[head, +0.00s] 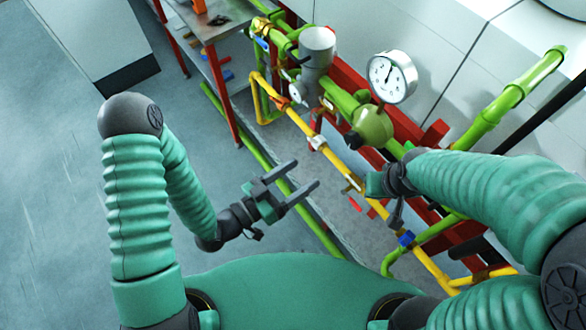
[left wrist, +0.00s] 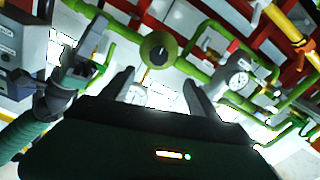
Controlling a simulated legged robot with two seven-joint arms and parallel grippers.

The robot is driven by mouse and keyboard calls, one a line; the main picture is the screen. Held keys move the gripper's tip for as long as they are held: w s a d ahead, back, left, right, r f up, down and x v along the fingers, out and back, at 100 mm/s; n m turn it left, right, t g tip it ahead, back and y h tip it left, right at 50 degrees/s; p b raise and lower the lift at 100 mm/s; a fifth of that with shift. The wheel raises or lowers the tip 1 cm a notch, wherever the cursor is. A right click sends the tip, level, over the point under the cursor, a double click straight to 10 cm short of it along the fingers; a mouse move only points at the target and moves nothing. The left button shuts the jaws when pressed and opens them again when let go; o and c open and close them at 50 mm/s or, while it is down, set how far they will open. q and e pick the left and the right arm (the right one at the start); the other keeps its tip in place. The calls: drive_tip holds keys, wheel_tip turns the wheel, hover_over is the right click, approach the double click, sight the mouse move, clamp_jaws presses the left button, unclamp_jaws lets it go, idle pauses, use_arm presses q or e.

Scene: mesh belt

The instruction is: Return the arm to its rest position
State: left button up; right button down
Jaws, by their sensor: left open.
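My left gripper (head: 306,172) is open and empty in the head view, held in the air left of the pipework. Its two dark fingers point up and right, apart from each other. In the left wrist view its fingers (left wrist: 160,86) stand apart with nothing between them; pipework and a gauge show behind. My left arm is bent, with its elbow high at the left. My right gripper (head: 388,190) is at the end of the green-sleeved right arm, over or close to the yellow pipe. Its fingers are partly hidden, and I cannot tell if it touches anything.
A yellow pipe (head: 272,91) and green pipes run along a red frame (head: 435,133). A round gauge (head: 392,76), a green rounded fitting (head: 373,126) and a grey cylinder (head: 317,50) stand on them. A metal table (head: 222,22) is at the top. Grey floor (head: 50,170) is clear at left.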

use_arm(q)
drive_tip(key=shift+v, duration=0.8)
drive_tip(key=shift+d+f, duration=0.1)
drive_tip(key=w+a+f+g+y, duration=0.2)
drive_tip(key=w+a+f+y, duration=0.1)
drive_tip(key=a+y, duration=0.25)
drive_tip(key=w+a+f+g+y, duration=0.2)
drive_tip(key=w+a+f+y, duration=0.1)
drive_tip(key=a+y, duration=0.3)
drive_tip(key=s+a+r+n+g+y, duration=0.2)
drive_tip(key=s+a+r+n+g, duration=0.2)
drive_tip(key=s+a+r+n, duration=0.3)
drive_tip(key=shift+s+a+y, duration=0.2)
drive_tip(key=shift+s+y, duration=0.15)
drive_tip(key=shift+s, duration=0.65)
